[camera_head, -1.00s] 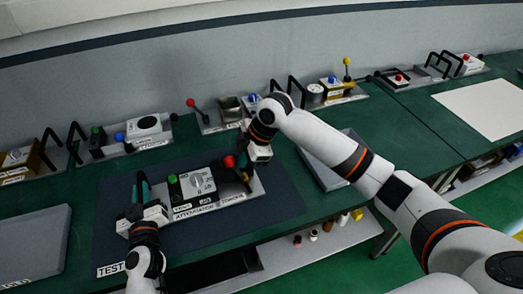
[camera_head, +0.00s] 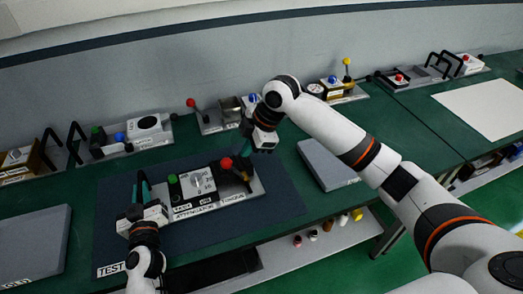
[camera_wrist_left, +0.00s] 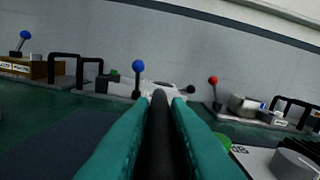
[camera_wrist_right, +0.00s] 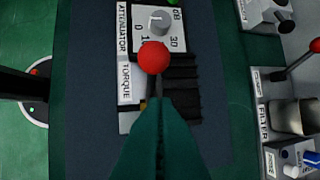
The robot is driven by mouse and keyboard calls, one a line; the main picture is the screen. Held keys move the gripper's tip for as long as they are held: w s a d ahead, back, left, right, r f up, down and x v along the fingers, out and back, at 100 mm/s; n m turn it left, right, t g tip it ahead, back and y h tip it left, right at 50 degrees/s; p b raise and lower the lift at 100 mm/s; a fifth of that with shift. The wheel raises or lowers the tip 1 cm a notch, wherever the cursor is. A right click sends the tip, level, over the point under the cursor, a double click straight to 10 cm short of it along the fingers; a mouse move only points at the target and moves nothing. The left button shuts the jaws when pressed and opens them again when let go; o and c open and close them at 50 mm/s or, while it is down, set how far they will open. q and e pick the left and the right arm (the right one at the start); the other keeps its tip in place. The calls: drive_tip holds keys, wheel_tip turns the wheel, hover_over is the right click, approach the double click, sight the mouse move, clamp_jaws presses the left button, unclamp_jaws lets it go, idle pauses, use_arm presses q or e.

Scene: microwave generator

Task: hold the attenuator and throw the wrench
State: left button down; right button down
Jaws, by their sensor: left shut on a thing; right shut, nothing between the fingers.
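The attenuator unit (camera_head: 193,187) lies on the dark mat, with a green button, a white dial plate and a printed front label. The torque wrench lever with a red ball knob (camera_head: 226,163) stands at its right end; the knob also shows in the right wrist view (camera_wrist_right: 153,58). My left gripper (camera_head: 141,187) is shut on a black handle (camera_wrist_left: 159,140) at the unit's left end. My right gripper (camera_head: 246,150) is shut and empty, just behind and right of the lever. In the right wrist view its fingertips appear close to the knob; contact cannot be told.
Behind the mat (camera_head: 118,240) stand several other devices, including a red-knobbed filter lever (camera_head: 191,103) and a blue-knobbed unit (camera_head: 119,136). Grey slabs lie at left (camera_head: 35,245) and right (camera_head: 327,165).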

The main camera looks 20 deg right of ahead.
use_arm(q)
drive_tip(key=shift+s+f, duration=0.1)
drive_tip(key=shift+f, duration=0.25)
use_arm(e)
drive_tip(key=shift+d+r, duration=0.1)
use_arm(q)
drive_tip(key=c, duration=1.5)
unclamp_jaws()
drive_tip(key=shift+o, duration=1)
drive_tip(key=shift+w+r, duration=0.15)
drive_tip(key=shift+w, duration=0.05)
use_arm(e)
drive_tip(key=v, duration=1.1)
drive_tip(key=shift+d+r, duration=0.2)
drive_tip(key=shift+r, duration=0.2)
drive_tip(key=shift+s, duration=0.1)
